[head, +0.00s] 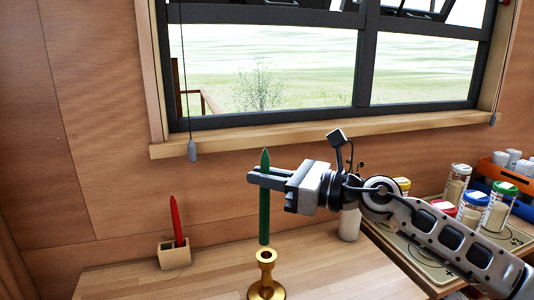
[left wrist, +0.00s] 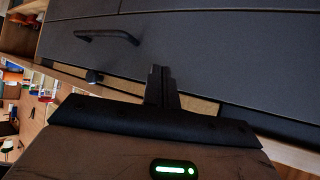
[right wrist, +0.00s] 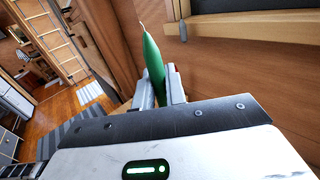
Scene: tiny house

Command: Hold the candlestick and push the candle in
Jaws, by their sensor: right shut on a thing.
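The green candle (head: 264,215) stands upright in my right gripper (head: 270,178), which is shut on it near its upper end. It also shows between the fingers in the right wrist view (right wrist: 152,62). The brass candlestick (head: 266,277) stands on the wooden table directly below the candle in the head view. The candle's lower end is just above the candlestick's cup, with a thin gap. The candlestick's base is cut off by the picture's lower edge. My left gripper (left wrist: 161,86) is shut and empty, facing a dark cabinet front; it is outside the head view.
A red candle (head: 177,220) stands in a small wooden block (head: 174,252) to the left on the table (head: 330,270). A white container (head: 349,222) stands behind my right wrist. Several lidded jars (head: 472,208) and an orange crate (head: 489,171) are at the right. A window sill (head: 230,142) runs behind.

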